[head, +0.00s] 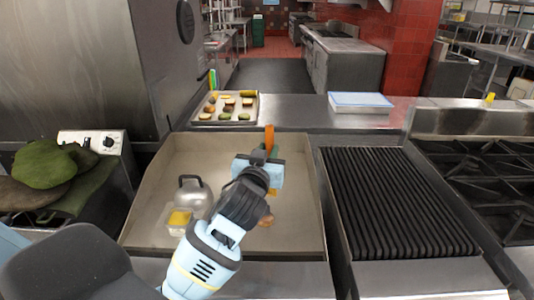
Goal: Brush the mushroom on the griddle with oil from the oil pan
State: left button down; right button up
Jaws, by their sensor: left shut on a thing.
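My left gripper (264,172) is over the middle of the griddle (225,147), shut on a brush whose orange handle (269,137) sticks up beyond the jaws. My gripper and wrist hide most of the brush, and I cannot tell whether its tip touches anything. A small brown piece, apparently the mushroom (267,219), lies on the griddle just right of my wrist and is partly hidden. The oil pan (172,231), a small tray with yellow content, sits at the griddle's left front. My right gripper is not in view.
A metal dome with a handle (194,194) stands on the griddle behind the oil pan. A tray of cut vegetables (224,107) and a blue-white board (360,102) lie on the back counter. A ribbed grill (400,205) is right of the griddle.

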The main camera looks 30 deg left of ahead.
pick_arm(q)
notch_tip(320, 180, up, 8)
dwell(0.7)
dwell(0.8)
